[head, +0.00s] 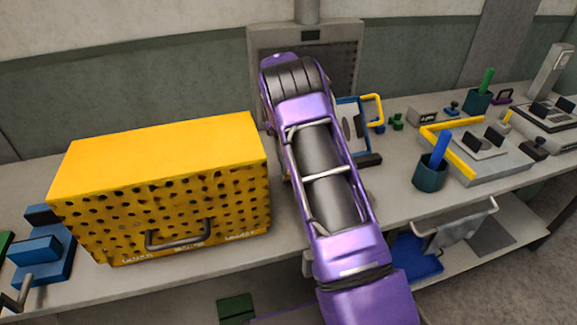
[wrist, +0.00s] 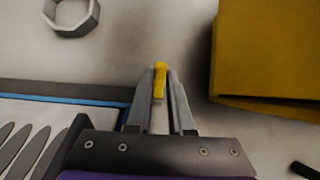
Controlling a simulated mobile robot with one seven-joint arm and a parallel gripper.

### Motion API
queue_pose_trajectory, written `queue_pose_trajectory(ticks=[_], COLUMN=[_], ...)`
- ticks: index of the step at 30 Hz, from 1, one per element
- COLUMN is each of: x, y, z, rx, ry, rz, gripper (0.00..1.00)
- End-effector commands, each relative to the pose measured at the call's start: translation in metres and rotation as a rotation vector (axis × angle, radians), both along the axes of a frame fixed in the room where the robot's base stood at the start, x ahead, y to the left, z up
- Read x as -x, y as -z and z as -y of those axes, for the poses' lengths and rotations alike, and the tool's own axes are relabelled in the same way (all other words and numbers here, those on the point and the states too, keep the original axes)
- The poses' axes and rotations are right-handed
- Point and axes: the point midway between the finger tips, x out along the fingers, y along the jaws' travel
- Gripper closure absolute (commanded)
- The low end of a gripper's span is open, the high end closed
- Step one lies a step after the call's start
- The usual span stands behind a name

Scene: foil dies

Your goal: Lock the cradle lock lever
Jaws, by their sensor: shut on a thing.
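My gripper (wrist: 159,88) shows in the wrist view with its two grey fingers closed on a slim yellow-tipped lever (wrist: 160,72). The lever's yellow end sticks out between the fingertips, and a paler part runs back between the fingers. I take it for the cradle lock lever, but its base is hidden and I cannot tell its locked or unlocked position. In the head view my purple arm hides the gripper and the lever. A blue-edged rack with dark ovals (head: 348,125) stands just right of my arm, and it also shows at left in the wrist view (wrist: 20,135).
A yellow perforated box (head: 165,165) with a handle stands left of my arm, and lies close at right in the wrist view (wrist: 262,60). A pale octagonal ring (wrist: 71,15) lies upper left there. Pen cups (head: 430,172) and a yellow-edged fixture (head: 450,150) stand to the right.

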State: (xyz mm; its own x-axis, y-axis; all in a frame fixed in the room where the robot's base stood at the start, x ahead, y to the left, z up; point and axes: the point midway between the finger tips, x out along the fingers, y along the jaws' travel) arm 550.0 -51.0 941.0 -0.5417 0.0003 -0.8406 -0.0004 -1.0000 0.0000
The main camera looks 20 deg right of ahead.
Motion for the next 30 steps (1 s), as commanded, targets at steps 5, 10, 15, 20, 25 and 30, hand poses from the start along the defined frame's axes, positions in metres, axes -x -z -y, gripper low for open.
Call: queue_pose_trajectory(ticks=[5, 10, 15, 20, 25, 30], x=[-0.0041, -0.006, -0.0068, -0.007, -0.007, -0.007], y=[0.0003, -0.0005, -0.0012, -0.0015, -0.0015, -0.0014], z=[0.0006, 0.0007, 0.0006, 0.0006, 0.0005, 0.0005], rx=[0.002, 0.001, 0.0, 0.0, 0.001, 0.001], ry=[0.0, 0.0, 0.001, 0.001, 0.0, 0.0], rz=[-0.066, -0.107, -0.129, -0.134, -0.135, -0.135], gripper=[1.0, 1.0, 1.0, 1.0, 1.0, 0.73])
